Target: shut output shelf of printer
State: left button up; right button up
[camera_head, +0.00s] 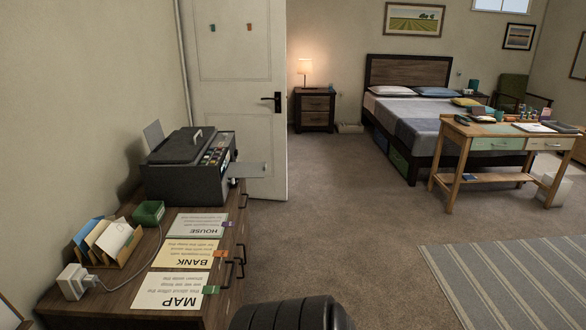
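The dark grey printer (180,180) stands on the far end of a wooden cabinet at the left. Its output shelf (249,170) is a light grey flat panel that sticks out to the right from the printer's front, past the cabinet's edge. The shelf is out, roughly level, and looks empty. A sheet or paper support (153,135) stands up at the printer's back left. Neither of my grippers is in view. A dark ribbed rounded part at the bottom edge seems to be mine.
The wooden cabinet top (112,290) holds a letter rack (108,243), a green box (148,213), a white plug adapter (73,282) and cards marked HOUSE, BANK and MAP. Dark handles (239,268) jut from its front. A door (240,90) stands behind the printer.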

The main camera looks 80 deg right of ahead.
aim_at(248, 170)
jog(key=z, duration=2.35)
jog(key=i+l+u, duration=0.2)
jog(key=u, duration=0.2)
jog(key=i+l+u, duration=0.25)
jog(key=u, duration=0.2)
